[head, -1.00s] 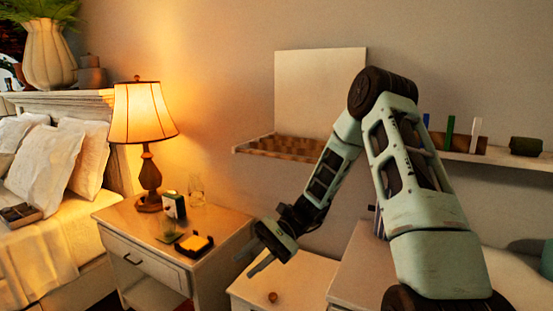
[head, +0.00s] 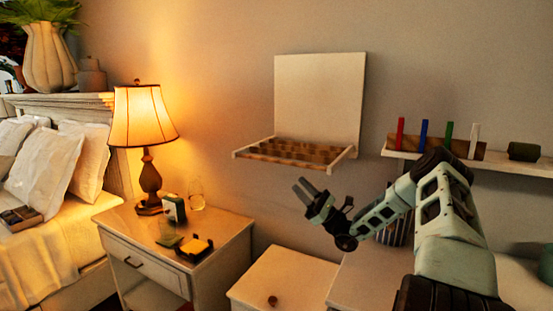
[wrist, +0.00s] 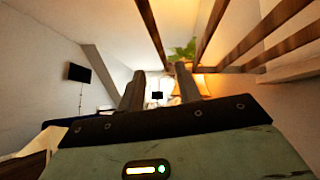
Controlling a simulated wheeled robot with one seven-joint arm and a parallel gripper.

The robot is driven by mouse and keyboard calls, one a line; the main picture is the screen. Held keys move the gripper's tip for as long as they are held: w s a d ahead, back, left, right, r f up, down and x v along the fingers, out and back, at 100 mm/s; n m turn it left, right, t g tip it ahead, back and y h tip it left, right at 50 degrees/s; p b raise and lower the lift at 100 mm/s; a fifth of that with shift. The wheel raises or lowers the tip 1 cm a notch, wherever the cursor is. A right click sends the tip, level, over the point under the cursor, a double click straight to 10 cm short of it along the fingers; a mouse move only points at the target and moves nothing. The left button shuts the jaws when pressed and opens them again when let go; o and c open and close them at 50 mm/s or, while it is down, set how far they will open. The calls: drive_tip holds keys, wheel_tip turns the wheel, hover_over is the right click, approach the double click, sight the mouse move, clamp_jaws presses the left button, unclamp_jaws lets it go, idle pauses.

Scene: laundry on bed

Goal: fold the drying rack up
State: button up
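The drying rack is on the back wall, with a white upright panel (head: 318,98) and a slatted frame (head: 262,156) folded down, sticking out level from the panel's foot. In the wrist view its wooden bars (wrist: 268,28) pass overhead, seen from below. My gripper (head: 304,187) is below the frame, near its right front part, fingers pointing up and left. Its two fingers (wrist: 160,88) stand apart with nothing between them. I see no contact with the rack.
A wall shelf (head: 398,153) with coloured blocks is right of the rack. A lit lamp (head: 143,118) and small items stand on the nightstand (head: 222,237) at left. A low white cabinet (head: 283,278) is below the rack. The bed is far left.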

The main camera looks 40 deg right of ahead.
sight(276, 161)
drive_tip(key=p+x, duration=0.3)
drive_tip(key=x, duration=0.8)
drive_tip(key=shift+w+a+r, duration=0.2)
drive_tip(key=shift+w+r, duration=0.05)
clamp_jaws()
